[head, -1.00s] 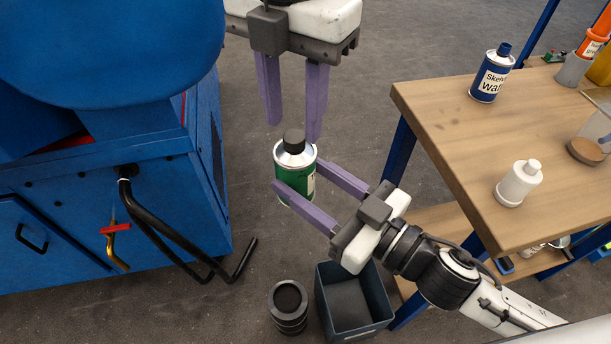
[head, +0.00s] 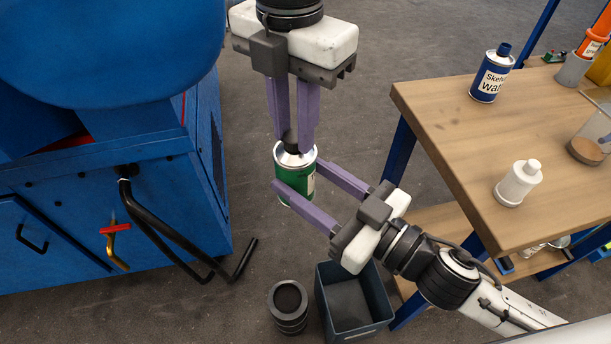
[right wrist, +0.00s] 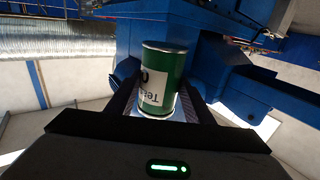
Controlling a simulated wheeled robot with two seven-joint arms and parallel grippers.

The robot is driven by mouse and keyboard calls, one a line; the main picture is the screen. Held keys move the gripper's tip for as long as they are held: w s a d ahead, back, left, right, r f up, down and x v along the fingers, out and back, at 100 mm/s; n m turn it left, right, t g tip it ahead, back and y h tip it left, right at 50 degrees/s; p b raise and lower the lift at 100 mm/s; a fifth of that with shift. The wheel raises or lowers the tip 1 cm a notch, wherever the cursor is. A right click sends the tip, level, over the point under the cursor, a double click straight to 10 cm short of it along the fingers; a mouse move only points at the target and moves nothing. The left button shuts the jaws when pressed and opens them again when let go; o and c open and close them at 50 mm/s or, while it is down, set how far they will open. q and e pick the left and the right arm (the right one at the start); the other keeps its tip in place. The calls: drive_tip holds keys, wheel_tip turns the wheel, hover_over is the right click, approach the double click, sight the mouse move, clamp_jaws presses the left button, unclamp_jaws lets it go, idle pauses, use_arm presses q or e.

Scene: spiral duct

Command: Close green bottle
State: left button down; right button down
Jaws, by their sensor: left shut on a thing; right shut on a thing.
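The green bottle (head: 298,179) has a silver shoulder and a black cap (head: 291,142) on top; it is held upright in the air. My right gripper (head: 302,185) is shut on its body from the right and below. In the right wrist view the green bottle (right wrist: 162,80) sits between the fingers, its white label tilted. My left gripper (head: 294,140) comes down from above and its purple fingers are shut on the cap. The fingers partly hide the cap. I cannot tell whether the cap is screwed fully down.
A wooden table (head: 450,130) at right carries a blue bottle (head: 489,77) and a white bottle (head: 518,184). A blue machine (head: 90,200) with a black bent bar (head: 160,225) stands at left. A dark bin (head: 352,305) and a black cylinder (head: 288,305) are on the floor.

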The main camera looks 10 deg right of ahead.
use_arm(q)
drive_tip(key=shift+m, duration=0.6)
drive_tip(key=c, duration=1.4)
unclamp_jaws()
drive_tip(key=shift+c, duration=0.2)
wheel_tip(320, 180, up, 12)
